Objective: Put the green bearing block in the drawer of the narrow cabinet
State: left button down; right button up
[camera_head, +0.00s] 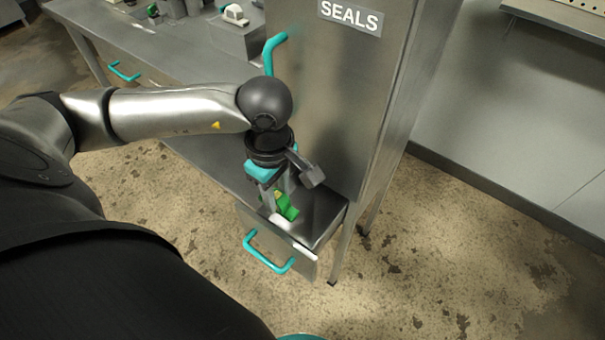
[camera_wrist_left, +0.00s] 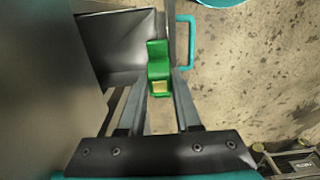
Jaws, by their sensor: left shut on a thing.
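The green bearing block (camera_head: 287,206) is held between the fingers of my left gripper (camera_head: 273,202). In the left wrist view the block (camera_wrist_left: 158,62) sticks out past the fingertips (camera_wrist_left: 157,88), close to the drawer's front panel. The narrow cabinet (camera_head: 325,95) is a tall steel one labelled SEALS. Its drawer (camera_head: 328,226) is pulled open, with a teal handle (camera_head: 268,262) on the front. The gripper and block are over the drawer opening; I cannot tell whether the block touches the drawer floor. My right gripper is out of view.
A steel bench (camera_head: 165,50) with fixtures stands to the left of the cabinet, with its own teal-handled drawer (camera_head: 124,72). A teal door handle (camera_head: 271,52) sticks out from the cabinet above my left wrist. The floor right of the drawer is clear.

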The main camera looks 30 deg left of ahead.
pick_arm(q)
jog(key=w+b, duration=0.1)
jog(key=w, duration=0.7)
jog(key=f+b, duration=0.1)
jog(key=f, duration=0.3)
jog(key=f+b, duration=0.2)
jog(key=f, duration=0.3)
jog(key=f+b, duration=0.1)
jog(key=f, duration=0.3)
jog(key=shift+s+d+f, duration=0.2)
jog(key=shift+d+f, duration=0.1)
jog(key=shift+f+b, duration=0.35)
jog(key=shift+f, duration=0.25)
notch_tip(320, 180, down, 3)
jog(key=shift+r+b, duration=0.1)
jog(key=shift+b, duration=0.5)
jog(key=shift+f, duration=0.25)
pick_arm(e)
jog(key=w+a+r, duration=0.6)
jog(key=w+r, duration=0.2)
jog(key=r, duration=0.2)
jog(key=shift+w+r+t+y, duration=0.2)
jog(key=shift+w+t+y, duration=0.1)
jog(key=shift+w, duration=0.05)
pick_arm(q)
jog(key=shift+f, duration=0.1)
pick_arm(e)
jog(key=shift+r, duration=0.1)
